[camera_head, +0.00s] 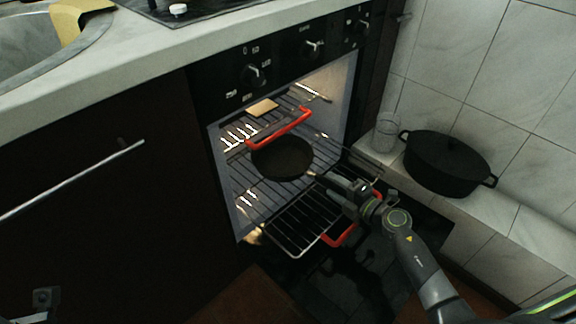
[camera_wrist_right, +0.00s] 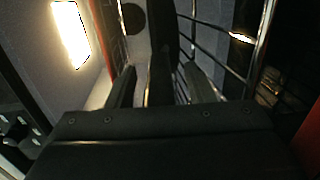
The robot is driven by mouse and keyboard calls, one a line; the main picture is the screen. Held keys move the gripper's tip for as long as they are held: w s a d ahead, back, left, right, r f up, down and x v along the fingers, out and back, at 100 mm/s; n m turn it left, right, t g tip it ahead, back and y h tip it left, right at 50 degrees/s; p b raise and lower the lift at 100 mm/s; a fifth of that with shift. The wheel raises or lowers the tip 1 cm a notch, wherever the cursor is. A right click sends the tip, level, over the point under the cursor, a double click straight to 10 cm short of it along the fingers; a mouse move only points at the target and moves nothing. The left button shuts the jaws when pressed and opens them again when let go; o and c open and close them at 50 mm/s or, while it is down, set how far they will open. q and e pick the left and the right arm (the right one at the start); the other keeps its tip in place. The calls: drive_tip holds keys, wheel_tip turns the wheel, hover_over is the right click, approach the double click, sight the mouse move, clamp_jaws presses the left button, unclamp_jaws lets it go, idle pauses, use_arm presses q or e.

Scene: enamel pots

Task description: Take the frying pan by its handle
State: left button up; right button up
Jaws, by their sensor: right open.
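The dark frying pan (camera_head: 282,158) rests on a pulled-out wire rack inside the open oven, its handle side toward my right arm. My right gripper (camera_head: 326,181) reaches in from the right, at the handle side of the pan. In the right wrist view the open fingers of the right gripper (camera_wrist_right: 160,88) stand on either side of a dark bar that looks like the pan handle (camera_wrist_right: 162,45). Whether the fingers touch it cannot be told. Much of the handle is hidden by the gripper in the head view. My left gripper is not in view.
Wire racks (camera_head: 300,222) and red bars (camera_head: 285,127) lie close around the pan. A black lidded pot (camera_head: 447,163) and a clear glass (camera_head: 385,132) stand on the ledge at right. Dark cabinets fill the left.

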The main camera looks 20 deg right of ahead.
drive_tip(key=shift+c, duration=0.2)
clamp_jaws()
idle(1.1)
drive_tip(key=shift+r, duration=0.1)
